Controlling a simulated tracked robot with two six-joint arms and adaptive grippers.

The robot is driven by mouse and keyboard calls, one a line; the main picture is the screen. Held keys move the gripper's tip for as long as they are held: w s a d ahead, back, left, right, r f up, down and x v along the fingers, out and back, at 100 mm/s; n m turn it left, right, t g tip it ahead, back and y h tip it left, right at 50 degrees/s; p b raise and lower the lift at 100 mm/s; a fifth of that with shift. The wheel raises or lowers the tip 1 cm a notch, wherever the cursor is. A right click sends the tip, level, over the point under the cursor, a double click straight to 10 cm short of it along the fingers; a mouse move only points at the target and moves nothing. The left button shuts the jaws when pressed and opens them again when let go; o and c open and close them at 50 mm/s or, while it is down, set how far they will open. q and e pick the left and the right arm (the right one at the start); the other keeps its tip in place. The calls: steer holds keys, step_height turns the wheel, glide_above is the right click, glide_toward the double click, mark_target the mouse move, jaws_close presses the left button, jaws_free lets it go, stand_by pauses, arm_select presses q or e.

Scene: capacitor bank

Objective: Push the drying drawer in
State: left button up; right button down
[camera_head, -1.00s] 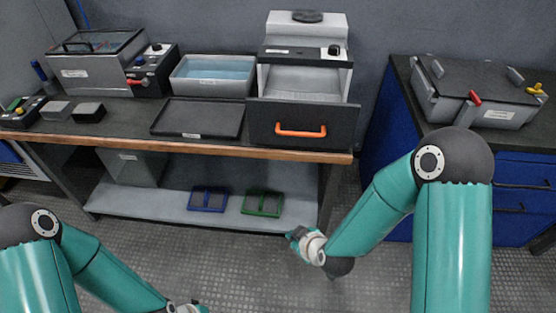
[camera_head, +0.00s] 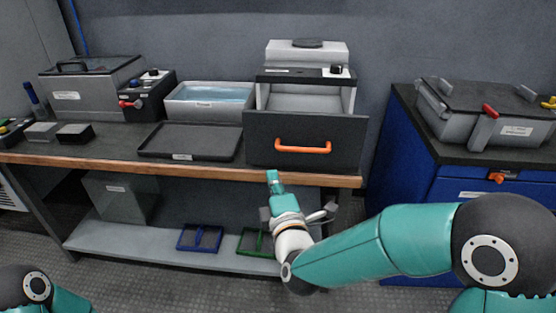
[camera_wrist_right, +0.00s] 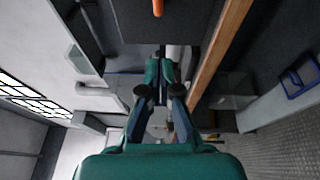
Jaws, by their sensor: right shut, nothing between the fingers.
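The drying drawer (camera_head: 262,150) is pulled out of the grey drying unit (camera_head: 306,50) on the bench. It has a dark front with an orange handle (camera_head: 303,147), and its light inside shows behind the front. My right gripper (camera_head: 272,176) is just below and in front of the drawer front, near the wooden bench edge, with its fingers pointing up. In the right wrist view the fingers (camera_wrist_right: 162,65) are shut and empty, and the orange handle (camera_wrist_right: 158,8) shows at the top edge. No contact with the drawer is visible. My left gripper is out of view; only part of that arm shows.
A black tray (camera_head: 190,141) and a basin of blue liquid (camera_head: 209,100) stand left of the drawer. The wooden bench edge (camera_head: 200,173) runs below it. A blue cabinet (camera_head: 400,170) with a grey lidded box is at right. Blue and green frames (camera_head: 200,238) lie on the lower shelf.

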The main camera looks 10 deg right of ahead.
steer(key=w+d, duration=0.2)
steer(key=w, duration=0.5)
steer(key=shift+w+d+r, duration=0.2)
steer(key=shift+d, duration=0.05)
